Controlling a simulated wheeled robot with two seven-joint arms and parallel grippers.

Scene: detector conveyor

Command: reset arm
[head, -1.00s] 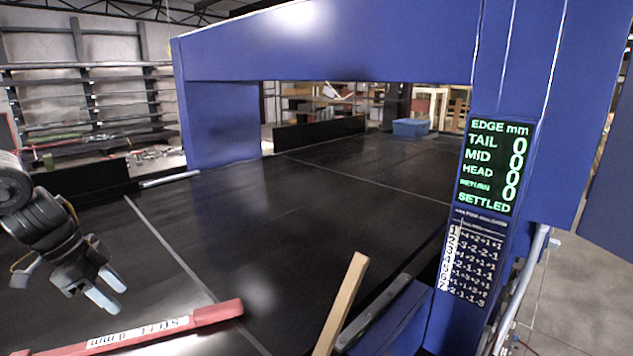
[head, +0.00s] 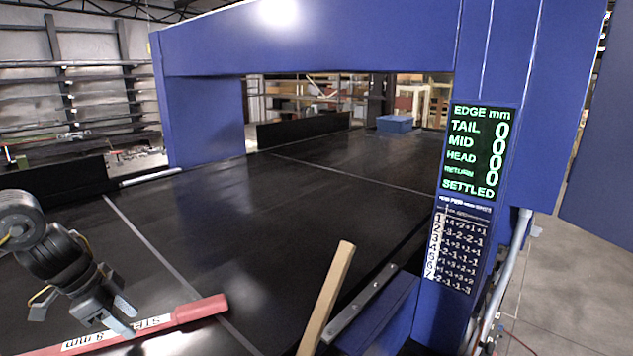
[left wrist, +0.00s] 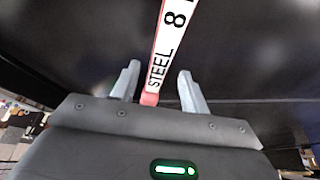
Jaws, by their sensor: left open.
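My left gripper (head: 123,318) is at the lower left of the head view, open, above the black belt (head: 260,215). A red bar with a white label (head: 150,327) lies on the belt just beyond and below its fingers in that view. In the left wrist view the open fingers (left wrist: 159,85) stand apart, with the bar's label (left wrist: 172,40), reading STEEL 8, running between and past them. No contact with the bar shows. My right gripper is not in view.
A blue gantry (head: 310,45) spans the belt. Its post carries a display (head: 475,150) reading zeros and SETTLED, above a number chart (head: 455,245). A wooden stick (head: 327,298) rises at the front right. A blue bin (head: 395,123) stands far back.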

